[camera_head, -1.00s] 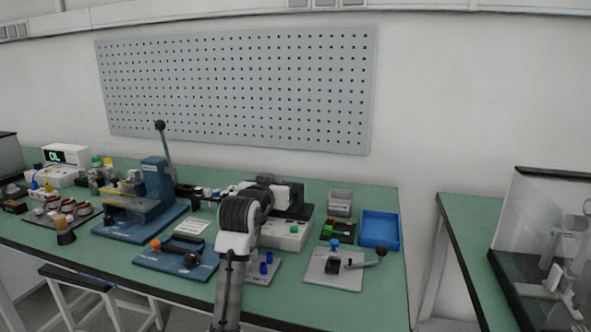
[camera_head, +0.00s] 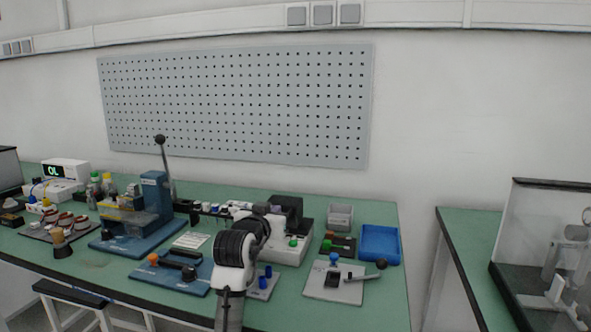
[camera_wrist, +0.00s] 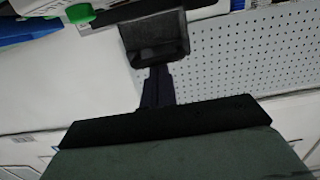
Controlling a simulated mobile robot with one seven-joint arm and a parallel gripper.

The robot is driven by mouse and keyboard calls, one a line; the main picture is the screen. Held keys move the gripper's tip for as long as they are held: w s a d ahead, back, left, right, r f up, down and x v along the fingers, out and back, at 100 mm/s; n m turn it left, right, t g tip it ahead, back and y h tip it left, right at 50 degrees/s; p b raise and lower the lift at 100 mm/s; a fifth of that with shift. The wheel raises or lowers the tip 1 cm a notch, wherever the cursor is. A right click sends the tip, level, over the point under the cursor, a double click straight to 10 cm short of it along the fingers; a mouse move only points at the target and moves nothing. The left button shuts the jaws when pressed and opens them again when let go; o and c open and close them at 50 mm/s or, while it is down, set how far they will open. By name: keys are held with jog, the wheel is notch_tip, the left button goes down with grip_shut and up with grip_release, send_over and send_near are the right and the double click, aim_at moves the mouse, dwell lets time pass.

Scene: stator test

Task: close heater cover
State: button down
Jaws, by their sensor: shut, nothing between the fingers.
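The heater is a white box (camera_head: 291,252) with a green knob, right of my arm in the head view. Its dark cover (camera_head: 286,209) stands raised at the back of it. In the wrist view, the dark cover (camera_wrist: 155,40) is just beyond my fingertips, with a hollow recess in its face. My gripper (camera_wrist: 157,72) is shut and empty, with its tips at or very near the cover's edge; I cannot tell whether they touch. The white body and green knob (camera_wrist: 81,13) show at top left there. In the head view my arm hides part of the heater.
A blue tray (camera_head: 380,245) and a grey bin (camera_head: 340,217) stand right of the heater. A lever fixture (camera_head: 335,281) is in front of them. A blue press (camera_head: 153,205) with a tall lever stands left. A pegboard (camera_head: 235,105) hangs behind.

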jog(key=shift+f, duration=0.3)
